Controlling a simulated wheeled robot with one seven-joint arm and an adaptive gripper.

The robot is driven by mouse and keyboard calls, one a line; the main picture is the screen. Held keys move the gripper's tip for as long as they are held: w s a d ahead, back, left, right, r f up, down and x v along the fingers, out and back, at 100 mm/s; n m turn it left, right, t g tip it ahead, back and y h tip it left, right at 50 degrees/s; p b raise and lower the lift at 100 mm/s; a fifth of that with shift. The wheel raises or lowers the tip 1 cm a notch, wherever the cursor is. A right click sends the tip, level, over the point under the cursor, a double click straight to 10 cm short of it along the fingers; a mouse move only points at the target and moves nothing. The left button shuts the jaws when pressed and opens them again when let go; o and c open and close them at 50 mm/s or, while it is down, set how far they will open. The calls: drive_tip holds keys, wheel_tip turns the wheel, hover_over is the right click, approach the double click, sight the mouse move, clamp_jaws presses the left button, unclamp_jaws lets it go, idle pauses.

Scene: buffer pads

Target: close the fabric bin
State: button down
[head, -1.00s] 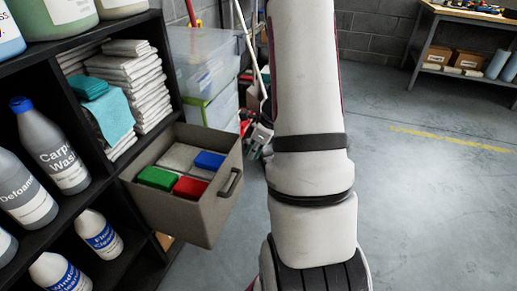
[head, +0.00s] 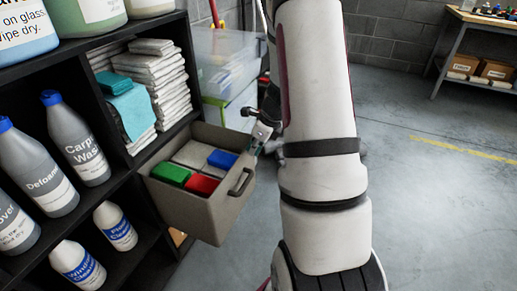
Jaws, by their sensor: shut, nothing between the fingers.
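The fabric bin (head: 205,215) is a grey-brown open box, pulled well out of a black shelf cubby. Green, red and blue blocks or pads show inside it, along with grey ones. A dark loop handle (head: 242,182) is on its front panel. My gripper (head: 257,142) is shut and empty at the far right top corner of the bin, close to the front panel's upper edge. I cannot tell whether it touches the bin. My arm hides part of the gripper and the floor to the right of it.
The black shelf (head: 130,185) holds bottles and folded cloths (head: 160,75) around the bin's cubby. Clear plastic boxes (head: 225,65) stand behind the bin. A workbench (head: 480,50) is at the far right. The grey floor (head: 430,210) on the right is clear.

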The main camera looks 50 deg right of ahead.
drive_tip(key=w+a+p, duration=0.3)
drive_tip(key=w+p, duration=0.1)
drive_tip(key=w, duration=0.5)
drive_tip(key=w+a+p, duration=0.3)
drive_tip(key=w+p, duration=0.2)
drive_tip(key=w, duration=0.4)
drive_tip(key=shift+w+a, duration=0.2)
drive_tip(key=shift+a, duration=0.15)
drive_tip(key=shift+s, duration=0.15)
